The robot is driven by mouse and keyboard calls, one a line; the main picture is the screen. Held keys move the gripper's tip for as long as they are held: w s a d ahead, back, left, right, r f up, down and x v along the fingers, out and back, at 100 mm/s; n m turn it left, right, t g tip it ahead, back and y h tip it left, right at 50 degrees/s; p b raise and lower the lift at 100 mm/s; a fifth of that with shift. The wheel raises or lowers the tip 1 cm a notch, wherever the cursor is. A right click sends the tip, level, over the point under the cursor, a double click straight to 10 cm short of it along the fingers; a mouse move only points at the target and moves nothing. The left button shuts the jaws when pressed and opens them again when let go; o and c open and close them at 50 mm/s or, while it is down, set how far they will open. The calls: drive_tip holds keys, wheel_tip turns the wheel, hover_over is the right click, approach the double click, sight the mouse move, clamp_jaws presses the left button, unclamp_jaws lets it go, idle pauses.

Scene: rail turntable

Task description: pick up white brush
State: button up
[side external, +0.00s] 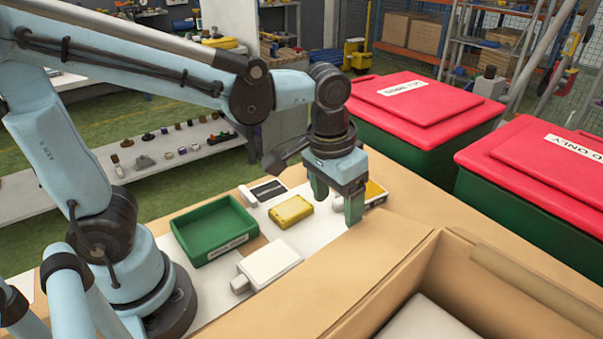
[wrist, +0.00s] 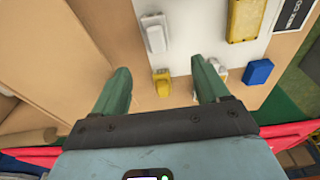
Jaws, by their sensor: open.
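A white flat thing with a short, narrower end lies on the white board, apart from my gripper; it looks like the white brush (side external: 268,264), though its bristles cannot be made out. My gripper (side external: 337,208) points down over the far right part of the board, right of and beyond the brush. In the wrist view my gripper (wrist: 161,66) has its two green fingers wide apart, and nothing is held between them.
A green tray (side external: 213,229) and a yellow box (side external: 290,211) lie on the board. In the wrist view, a blue block (wrist: 258,72), a small yellow-and-white thing (wrist: 162,83) and a small pale thing (wrist: 217,68) lie near the fingers. A cardboard box (side external: 395,277) stands in front.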

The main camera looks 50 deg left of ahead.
sight(341, 244)
drive_tip(key=shift+w+d+f, duration=0.1)
drive_tip(key=shift+w+f, duration=0.15)
drive_tip(key=shift+f, duration=1.8)
drive_tip(key=shift+w+d+f, duration=0.15)
drive_tip(key=shift+w+f, duration=0.1)
drive_tip(key=shift+f, duration=1.75)
drive_tip(key=shift+w+d+f, duration=0.1)
drive_tip(key=shift+w+f, duration=0.15)
drive_tip(key=shift+f, duration=1.8)
drive_tip(key=shift+c, duration=0.4)
drive_tip(key=c, duration=1.2)
drive_tip(key=shift+o, duration=0.2)
drive_tip(key=shift+r, duration=0.1)
drive_tip(key=shift+r, duration=0.7)
wheel_tip(341, 244, up, 3)
drive_tip(key=shift+f, duration=0.2)
drive_tip(key=s+d+r, duration=0.7)
drive_tip(key=s, duration=0.1)
drive_tip(key=shift+s+d, duration=0.35)
drive_tip(key=shift+d, duration=0.05)
